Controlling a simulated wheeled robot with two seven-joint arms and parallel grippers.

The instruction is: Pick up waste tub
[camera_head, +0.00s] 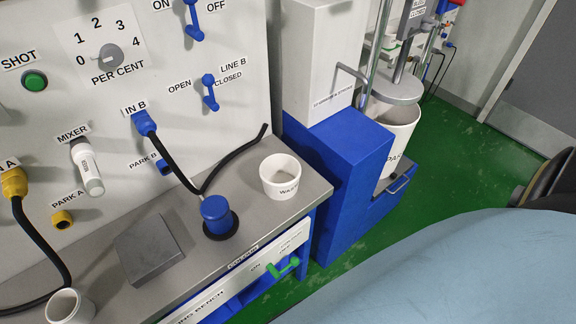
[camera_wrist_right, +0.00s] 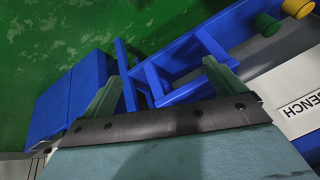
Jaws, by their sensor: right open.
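The waste tub (camera_head: 281,179) is a small white open cup with dark lettering, partly readable as "WASTE". It stands upright on the right end of the grey bench top in the head view, and nothing is touching it. My right gripper (camera_wrist_right: 163,75) shows in its wrist view with two grey-green fingers spread wide and nothing between them. Beyond the fingers are blue frame parts and green floor; I cannot see the tub in that view. My left gripper is in neither view.
A blue-capped fitting (camera_head: 216,213) and black hose stand left of the tub. A grey block (camera_head: 148,248) and another white tub (camera_head: 70,306) are farther left. A blue cabinet (camera_head: 345,165) rises to the right. A green handle (camera_head: 283,268) projects from the bench front.

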